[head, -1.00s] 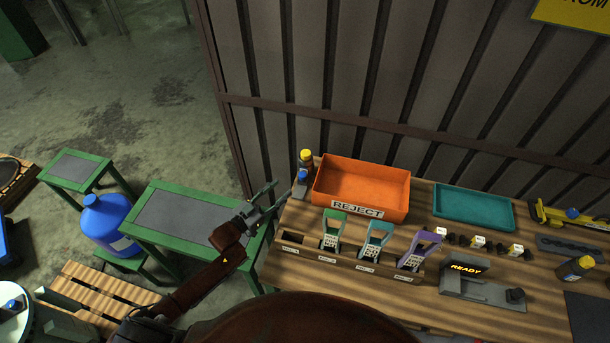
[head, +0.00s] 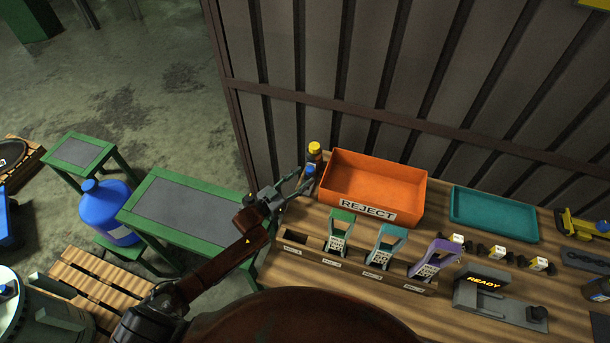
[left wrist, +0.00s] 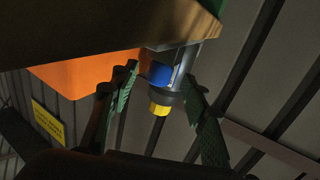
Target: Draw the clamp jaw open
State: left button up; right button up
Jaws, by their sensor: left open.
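Contact cannot be told. My right gripper is not in view.
An orange REJECT bin (head: 375,187) stands right of my left gripper, then a teal tray (head: 493,214). A wooden rack (head: 350,268) holds green, blue and purple pieces in front. A green-framed table (head: 190,212) is left.

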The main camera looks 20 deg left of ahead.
pick_arm(q)
jog(key=shift+x, duration=1.05)
jog(key=shift+c, duration=0.7)
grip_shut()
